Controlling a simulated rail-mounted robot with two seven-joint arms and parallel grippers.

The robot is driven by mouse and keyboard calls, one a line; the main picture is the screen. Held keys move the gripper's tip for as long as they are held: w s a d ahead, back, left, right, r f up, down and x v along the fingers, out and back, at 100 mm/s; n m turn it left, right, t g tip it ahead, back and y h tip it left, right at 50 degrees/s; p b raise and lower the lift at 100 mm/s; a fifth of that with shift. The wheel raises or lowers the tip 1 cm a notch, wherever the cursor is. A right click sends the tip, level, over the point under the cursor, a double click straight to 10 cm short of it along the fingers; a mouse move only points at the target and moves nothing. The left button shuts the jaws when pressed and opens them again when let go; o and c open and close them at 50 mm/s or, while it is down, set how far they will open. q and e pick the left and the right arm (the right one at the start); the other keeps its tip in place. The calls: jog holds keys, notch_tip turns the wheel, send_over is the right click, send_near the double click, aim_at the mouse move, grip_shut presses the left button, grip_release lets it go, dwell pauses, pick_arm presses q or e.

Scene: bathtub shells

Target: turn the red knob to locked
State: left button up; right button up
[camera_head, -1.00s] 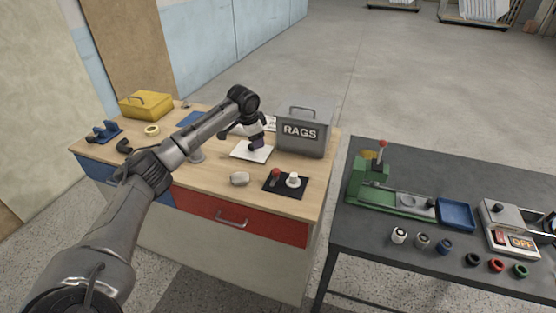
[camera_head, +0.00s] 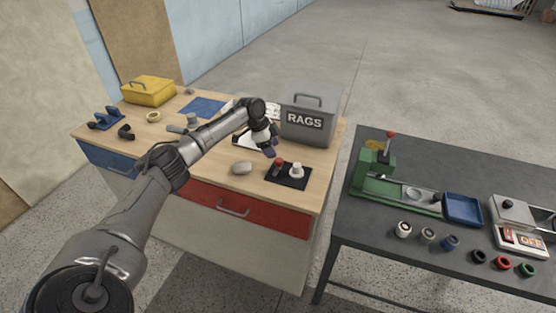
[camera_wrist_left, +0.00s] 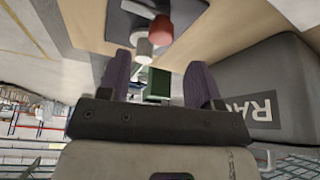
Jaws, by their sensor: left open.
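The red knob (camera_head: 279,162) stands on a black plate (camera_head: 290,180) near the front right of the wooden workbench, next to a white knob (camera_head: 296,170). My left gripper (camera_head: 270,150) is just behind and slightly left of the red knob, above the bench, open and empty. In the left wrist view the red knob (camera_wrist_left: 160,30) shows beyond the open fingers (camera_wrist_left: 158,76), not between them. The plate's markings are too small to read. My right gripper is not in view.
A grey RAGS box (camera_head: 308,118) stands close behind the plate. A pale rounded stone-like object (camera_head: 241,168) lies left of it. A dark table (camera_head: 375,232) with a green press (camera_head: 375,170) and several small rings is to the right, across a gap.

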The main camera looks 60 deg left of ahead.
aim_at(279, 160)
pick_arm(q)
jog(key=shift+x, duration=3)
jog(key=shift+c, duration=0.3)
